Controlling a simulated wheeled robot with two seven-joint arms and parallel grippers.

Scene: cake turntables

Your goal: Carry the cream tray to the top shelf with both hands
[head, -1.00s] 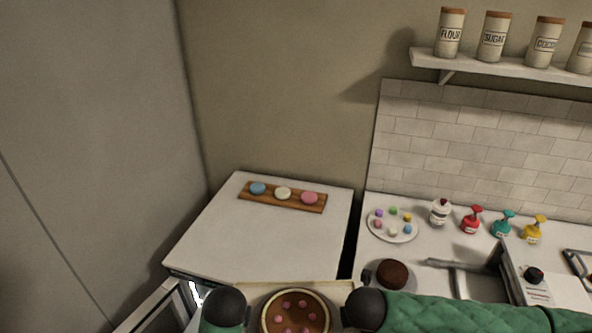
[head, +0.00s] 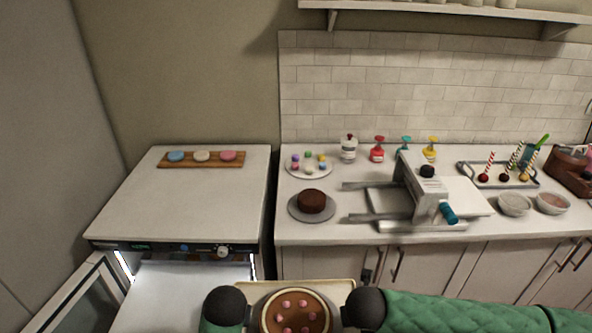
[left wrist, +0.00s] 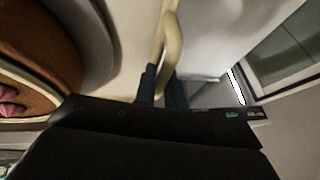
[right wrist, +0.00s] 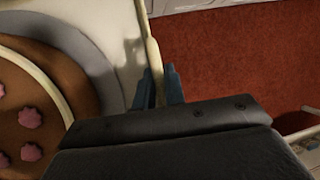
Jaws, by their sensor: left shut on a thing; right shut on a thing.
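The cream tray (head: 342,287) is at the bottom of the head view, carrying a round brown cake (head: 296,313) with pink dots on top. Its near part is cut off by the frame. My left gripper (left wrist: 163,88) is shut on the tray's cream handle (left wrist: 170,35) in the left wrist view. My right gripper (right wrist: 160,88) is shut on the tray's other edge (right wrist: 149,45) in the right wrist view. The fingertips do not show in the head view. A lit cabinet stands open ahead and left, with a pale flat shelf (head: 180,280) inside.
The cabinet's glazed door (head: 75,300) stands open at the left. Its white top (head: 190,190) holds a wooden board (head: 190,166) with coloured rounds. The right counter (head: 300,233) holds a chocolate cake (head: 312,201), bottles and a metal machine (head: 420,190). A wall shelf (head: 450,12) is above.

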